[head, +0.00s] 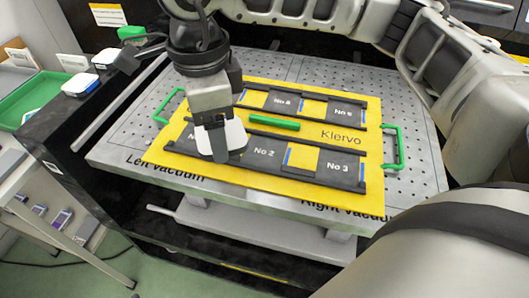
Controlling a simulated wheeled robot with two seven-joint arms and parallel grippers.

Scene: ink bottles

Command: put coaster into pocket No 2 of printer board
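The white rounded coaster (236,134) is gripped by my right gripper (220,146), whose arm comes in from the right and across the top. One dark finger covers part of the coaster's face. The coaster appears above the front row of the yellow printer board (220,173), between pocket No 1 and pocket No 2; its exact height is unclear. Pocket No 2 (264,153) is a dark labelled slot just right of the coaster and is partly hidden by it. The pocket No 1 label is mostly covered by the gripper. My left gripper is not in view.
The board lies on a perforated metal table (420,170) with green handles (391,146) at its sides. A green bar (274,123) lies mid-board. White pieces (81,85) and a green tray (40,100) are at left.

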